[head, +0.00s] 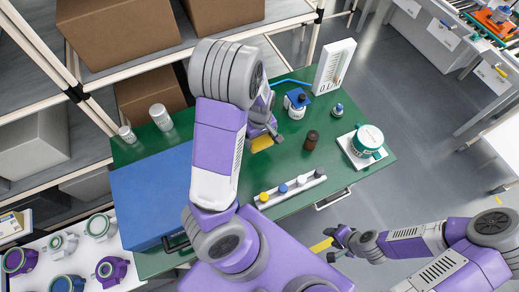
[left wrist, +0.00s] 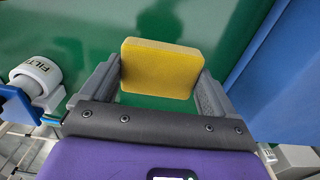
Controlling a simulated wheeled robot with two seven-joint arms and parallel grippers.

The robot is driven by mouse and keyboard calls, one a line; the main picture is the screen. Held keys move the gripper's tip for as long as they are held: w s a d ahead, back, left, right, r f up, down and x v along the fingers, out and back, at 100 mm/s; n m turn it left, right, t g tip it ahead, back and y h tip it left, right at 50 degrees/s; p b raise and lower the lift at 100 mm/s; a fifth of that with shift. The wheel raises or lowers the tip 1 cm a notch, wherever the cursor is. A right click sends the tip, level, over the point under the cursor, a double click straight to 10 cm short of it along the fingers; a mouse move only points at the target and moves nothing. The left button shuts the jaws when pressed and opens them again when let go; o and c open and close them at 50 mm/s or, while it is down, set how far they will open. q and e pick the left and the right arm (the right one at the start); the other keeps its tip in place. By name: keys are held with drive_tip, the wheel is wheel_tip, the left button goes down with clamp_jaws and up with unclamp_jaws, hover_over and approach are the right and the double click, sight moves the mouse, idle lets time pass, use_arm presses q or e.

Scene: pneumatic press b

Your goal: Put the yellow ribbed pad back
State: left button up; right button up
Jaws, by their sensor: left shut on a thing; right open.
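The yellow pad (left wrist: 160,68) is held between the two fingers of my left gripper (left wrist: 158,80), seen in the left wrist view. Its visible face looks smooth there; I cannot make out ribs. In the head view the yellow pad (head: 262,144) shows as a small patch under my left gripper (head: 266,134), over the green table (head: 225,152). I cannot tell its exact height above the table. My right gripper (head: 334,243) is open and empty, off the table's front right side.
A large blue case (head: 152,200) covers the table's left part. A white panel (head: 334,66) stands behind.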

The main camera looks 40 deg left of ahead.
sight(260, 147)
use_arm(q)
wheel_tip(260, 147, down, 2)
drive_tip(key=shift+f, duration=0.2)
wheel_tip(260, 147, down, 4)
drive_tip(key=shift+f+b, duration=0.25)
drive_tip(key=shift+b, duration=0.35)
drive_tip(key=shift+f, duration=0.15)
drive_tip(key=o, duration=1.1)
drive_tip(key=shift+c, duration=0.2)
drive_tip(key=shift+b, duration=0.3)
wheel_tip(260, 147, up, 8)
drive_tip(key=shift+d+f+p, duration=0.15)
drive_tip(key=shift+f+p, duration=0.05)
drive_tip(key=shift+p, duration=0.95)
